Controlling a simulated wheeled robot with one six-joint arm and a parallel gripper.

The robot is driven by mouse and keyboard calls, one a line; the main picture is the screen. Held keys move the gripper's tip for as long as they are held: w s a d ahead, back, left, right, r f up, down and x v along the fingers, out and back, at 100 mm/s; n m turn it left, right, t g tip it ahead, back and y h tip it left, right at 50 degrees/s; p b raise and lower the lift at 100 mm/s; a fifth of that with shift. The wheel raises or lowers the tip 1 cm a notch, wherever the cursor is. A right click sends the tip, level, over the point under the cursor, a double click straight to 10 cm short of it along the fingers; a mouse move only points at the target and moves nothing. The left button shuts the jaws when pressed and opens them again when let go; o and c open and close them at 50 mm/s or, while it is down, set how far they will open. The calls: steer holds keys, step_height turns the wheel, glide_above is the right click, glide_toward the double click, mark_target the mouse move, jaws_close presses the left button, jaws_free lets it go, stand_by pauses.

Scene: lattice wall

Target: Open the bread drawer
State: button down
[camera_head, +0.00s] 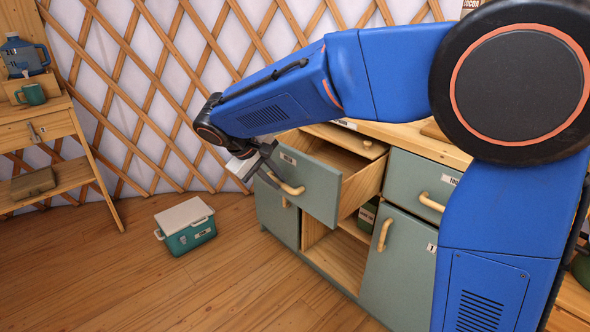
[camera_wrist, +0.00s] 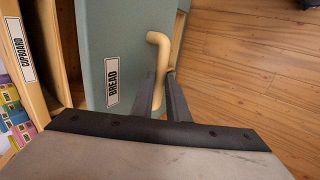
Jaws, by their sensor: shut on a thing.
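The bread drawer (camera_head: 308,187) has a grey-green front and is pulled well out of the wooden cabinet in the head view. Its front also shows in the wrist view (camera_wrist: 128,40), with a label (camera_wrist: 112,82) reading BREAD. The drawer's curved wooden handle (camera_wrist: 158,42) stands out from this front. My gripper (camera_wrist: 165,95) is shut on the handle, with a dark finger on each side of it.
A closed cupboard door (camera_head: 398,268) and another drawer (camera_head: 418,186) are on the cabinet's right. A teal cooler box (camera_head: 188,232) with a white lid stands on the floor to the left. A wooden shelf stand (camera_head: 60,135) is farther left. Floor between is clear.

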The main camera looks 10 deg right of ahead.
steer(key=s+a, duration=0.4)
steer(key=a, duration=0.1)
steer(key=shift+a, duration=0.35)
steer(key=c, duration=1.7)
jaws_free()
steer(key=v, duration=1.7)
steer(key=shift+s+r, duration=0.1)
steer(key=shift+r, duration=0.15)
